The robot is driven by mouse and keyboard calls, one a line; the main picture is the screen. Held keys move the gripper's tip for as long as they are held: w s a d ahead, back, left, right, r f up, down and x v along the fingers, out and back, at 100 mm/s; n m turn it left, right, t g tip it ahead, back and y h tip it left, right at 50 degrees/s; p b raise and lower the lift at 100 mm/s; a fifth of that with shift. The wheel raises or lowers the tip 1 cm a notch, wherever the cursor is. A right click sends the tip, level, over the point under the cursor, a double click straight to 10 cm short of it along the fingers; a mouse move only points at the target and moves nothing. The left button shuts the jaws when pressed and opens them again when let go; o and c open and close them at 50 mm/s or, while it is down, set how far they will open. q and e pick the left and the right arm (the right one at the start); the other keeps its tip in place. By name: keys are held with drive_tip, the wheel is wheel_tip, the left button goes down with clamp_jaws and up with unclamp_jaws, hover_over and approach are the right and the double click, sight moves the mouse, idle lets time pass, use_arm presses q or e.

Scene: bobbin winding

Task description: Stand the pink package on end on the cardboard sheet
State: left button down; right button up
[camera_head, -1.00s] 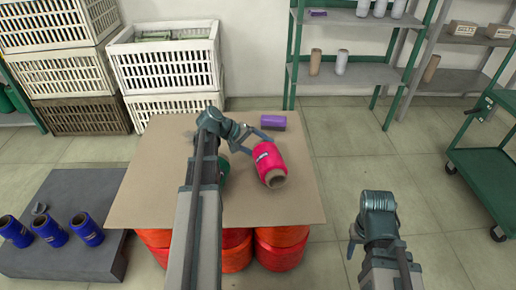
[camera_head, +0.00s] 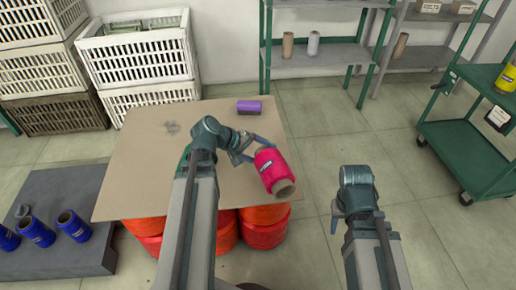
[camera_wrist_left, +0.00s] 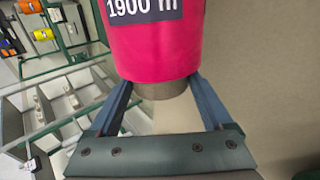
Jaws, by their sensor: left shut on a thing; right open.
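The pink package (camera_head: 270,165) is a bright pink cone of yarn with a dark label and a brown core. My left gripper (camera_head: 258,150) is shut on it and holds it tilted at the right edge of the cardboard sheet (camera_head: 140,155), its core end toward the lower right. In the left wrist view the pink package (camera_wrist_left: 155,45) sits between the two blue fingers, its label partly cut off. My right gripper (camera_head: 341,208) is open and empty, over the floor right of the sheet; its fingers barely show.
A purple package (camera_head: 250,106) lies on the sheet's far right corner. A green thing is mostly hidden behind my left arm. Orange bundles (camera_head: 265,235) support the sheet. White crates (camera_head: 140,60) are behind; a green cart (camera_head: 470,155) is right.

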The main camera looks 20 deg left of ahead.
use_arm(q)
drive_tip(key=shift+r, duration=0.1)
use_arm(e)
drive_tip(key=shift+r, duration=0.1)
use_arm(q)
wheel_tip(320, 180, up, 33)
drive_tip(key=p, duration=3.3)
use_arm(e)
wheel_tip(320, 180, up, 33)
drive_tip(key=shift+a, duration=0.15)
use_arm(q)
wheel_tip(320, 180, down, 33)
drive_tip(key=b, duration=3.3)
use_arm(e)
wheel_tip(320, 180, down, 33)
